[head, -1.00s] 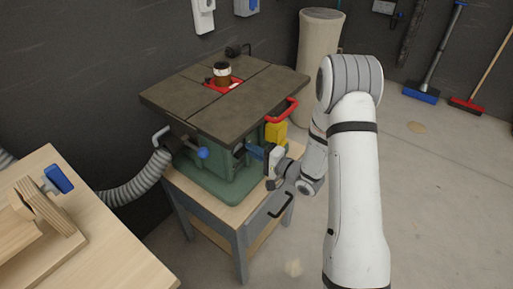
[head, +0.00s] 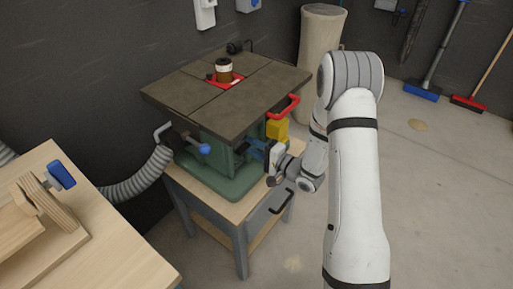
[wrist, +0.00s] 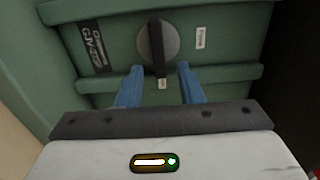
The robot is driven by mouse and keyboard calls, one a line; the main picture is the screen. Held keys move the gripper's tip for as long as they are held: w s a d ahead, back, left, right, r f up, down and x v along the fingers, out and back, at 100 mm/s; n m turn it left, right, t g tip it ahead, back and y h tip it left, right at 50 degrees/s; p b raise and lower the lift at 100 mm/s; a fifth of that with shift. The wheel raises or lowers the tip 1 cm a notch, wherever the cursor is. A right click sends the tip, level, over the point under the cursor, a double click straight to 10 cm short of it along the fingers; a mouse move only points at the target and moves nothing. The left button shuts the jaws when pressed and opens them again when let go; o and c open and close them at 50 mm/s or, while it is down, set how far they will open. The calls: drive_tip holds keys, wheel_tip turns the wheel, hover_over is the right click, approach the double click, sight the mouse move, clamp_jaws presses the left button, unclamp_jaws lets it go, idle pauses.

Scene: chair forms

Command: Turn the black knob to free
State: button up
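The black knob (wrist: 156,45) is on the green side panel of the machine, in the wrist view. It has a round grey base and a long black handle pointing down, towards a small white label (wrist: 162,84). A second label (wrist: 201,38) is to the right; I cannot read either surely. My gripper (wrist: 160,78) is open, its blue fingers apart below the dial, one each side of the handle's line. I cannot tell whether the handle tip is between them. In the head view my gripper (head: 258,150) is at the machine's right side, under the tabletop; the knob is not clearly visible.
The dark machine top (head: 190,90) overhangs the gripper. A red handle (head: 284,108) and a yellow box (head: 277,129) are close above and right of it. A grey drawer (head: 270,212) is below. The floor to the right is open.

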drive_tip(key=shift+d, duration=0.1)
drive_tip(key=v, duration=0.7)
drive_tip(key=shift+s+d, duration=0.25)
